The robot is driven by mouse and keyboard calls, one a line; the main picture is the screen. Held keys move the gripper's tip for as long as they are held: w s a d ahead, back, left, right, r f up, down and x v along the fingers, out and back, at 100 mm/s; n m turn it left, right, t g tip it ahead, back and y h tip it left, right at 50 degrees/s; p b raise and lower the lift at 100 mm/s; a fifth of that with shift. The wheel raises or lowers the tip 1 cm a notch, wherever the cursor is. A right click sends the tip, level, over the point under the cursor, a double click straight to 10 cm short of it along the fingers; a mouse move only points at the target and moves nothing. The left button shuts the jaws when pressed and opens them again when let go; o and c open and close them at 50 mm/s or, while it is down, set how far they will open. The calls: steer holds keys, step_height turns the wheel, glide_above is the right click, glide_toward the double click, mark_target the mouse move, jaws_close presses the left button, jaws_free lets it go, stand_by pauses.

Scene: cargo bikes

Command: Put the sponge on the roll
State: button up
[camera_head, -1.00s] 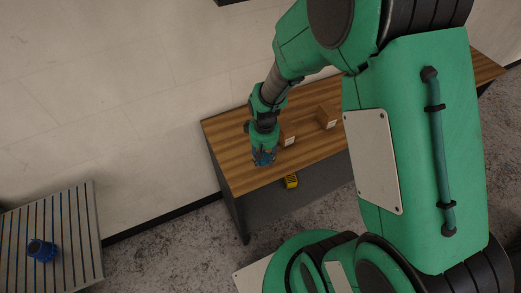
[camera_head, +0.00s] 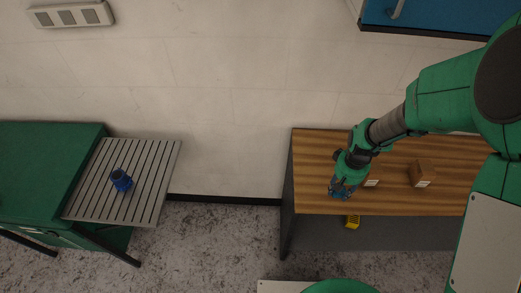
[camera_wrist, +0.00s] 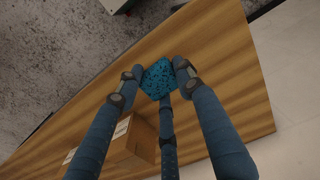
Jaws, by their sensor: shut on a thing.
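A blue speckled sponge (camera_wrist: 158,79) is in the wrist view, between the fingertips of my gripper (camera_wrist: 155,82). My gripper is shut on it, with fingers on both sides and a third finger below. In the head view my gripper (camera_head: 344,188) is over the left front part of the wooden table; the sponge is too small there to make out clearly. A blue roll-like object (camera_head: 121,180) stands on the slatted grey platform (camera_head: 152,178) at the left, well away from my gripper. I take it to be the roll.
Cardboard boxes, one brown box (camera_head: 420,174) among them, stand on the wooden table (camera_head: 310,170). A yellow item (camera_head: 352,221) is below the table's front edge. A green cargo body (camera_head: 45,165) adjoins the slatted platform. Open floor (camera_head: 215,240) lies between platform and table.

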steer(key=shift+a, duration=0.1)
steer(key=w+a+r+p, duration=0.15)
steer(key=w+a, duration=0.25)
steer(key=a, duration=0.8)
steer(key=w+a+r+p, duration=0.1)
steer(key=w+a+r, duration=0.15)
steer(key=a, duration=0.95)
steer(key=w+a+r+p, duration=0.15)
steer(key=w+a, duration=0.35)
steer(key=a, duration=0.7)
steer(key=s+a+p, duration=0.1)
steer(key=s+a, duration=0.4)
steer(key=a, duration=0.7)
steer(key=s+a, duration=0.6)
steer(key=a, duration=0.6)
steer(key=s+a+p, duration=0.1)
steer(key=s+a, duration=0.4)
steer(key=a, duration=0.7)
steer(key=shift+s+a+r+p, duration=0.2)
steer(key=shift+s+a+p, duration=0.15)
steer(key=shift+s, duration=0.05)
steer(key=shift+a, duration=0.1)
steer(key=p, duration=0.2)
glide_above(117, 175)
steer(key=shift+f, duration=0.75)
